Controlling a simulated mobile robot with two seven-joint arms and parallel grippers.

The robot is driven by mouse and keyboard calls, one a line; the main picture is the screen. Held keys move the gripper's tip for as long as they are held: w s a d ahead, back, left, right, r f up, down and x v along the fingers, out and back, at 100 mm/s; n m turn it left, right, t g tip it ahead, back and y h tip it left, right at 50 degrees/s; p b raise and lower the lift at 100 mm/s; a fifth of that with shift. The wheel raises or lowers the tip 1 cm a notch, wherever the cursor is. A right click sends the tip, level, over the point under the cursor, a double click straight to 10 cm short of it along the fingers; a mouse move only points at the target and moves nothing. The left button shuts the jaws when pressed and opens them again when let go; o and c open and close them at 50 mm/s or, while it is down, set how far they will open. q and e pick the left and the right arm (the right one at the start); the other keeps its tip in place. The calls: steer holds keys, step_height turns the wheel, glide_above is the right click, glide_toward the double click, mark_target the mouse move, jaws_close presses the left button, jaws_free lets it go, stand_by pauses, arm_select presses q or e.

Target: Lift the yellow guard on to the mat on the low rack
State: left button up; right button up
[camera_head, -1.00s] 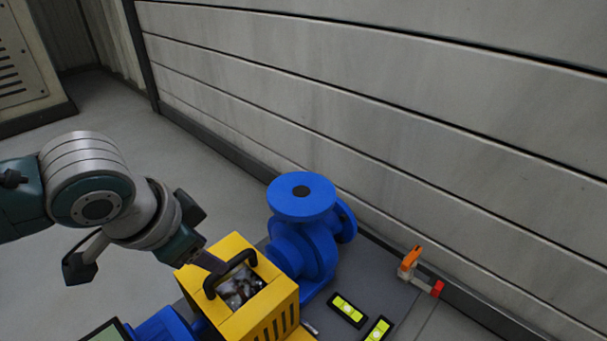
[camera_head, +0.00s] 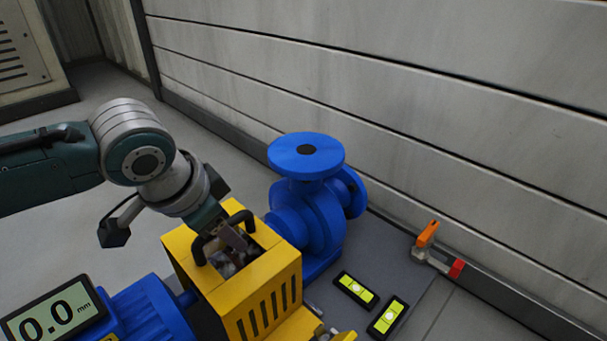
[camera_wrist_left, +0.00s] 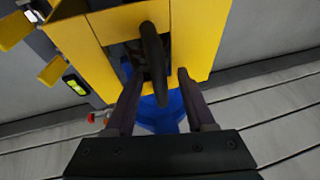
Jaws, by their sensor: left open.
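The yellow guard (camera_head: 262,291) is a box with slotted sides, an open top and a black arched handle (camera_head: 245,217). It stands over the middle of the blue pump set, between the pump and the motor. My left gripper (camera_head: 228,238) is at the handle, pointing down into the guard's top. In the left wrist view its two fingers (camera_wrist_left: 158,100) are apart, with the handle (camera_wrist_left: 153,62) between them. The gap beside the handle shows that it is not clamped. The mat and the low rack cannot be made out. My right gripper is not in view.
The blue pump (camera_head: 306,205) stands close behind the guard, the blue motor (camera_head: 155,312) at its left. A display (camera_head: 50,316) reads 0.0 mm. Two level vials (camera_head: 355,289) and an orange-and-red clamp (camera_head: 436,250) lie to the right. A panelled wall (camera_head: 420,130) rises behind.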

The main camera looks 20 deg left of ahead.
arm_select(q)
steer(key=shift+c, duration=0.4)
jaws_close()
steer(key=shift+r, duration=0.1)
stand_by(0.8)
